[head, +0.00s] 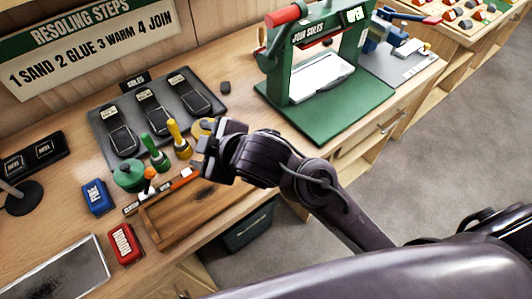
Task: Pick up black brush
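I cannot clearly pick out a black brush. Upright tools with a green handle (154,152) and a yellow handle (179,138) stand near the green pot (129,175). An orange-tipped tool (149,178) is in front of them. My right gripper (207,151) is above the bench, just right of the yellow handle, and hides part of a yellow item (203,127). Its finger gap is unclear. My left gripper is out of view.
The soles tray (103,120) lies behind. A green press (315,75) stands right. Bare bench lies at left (45,240).

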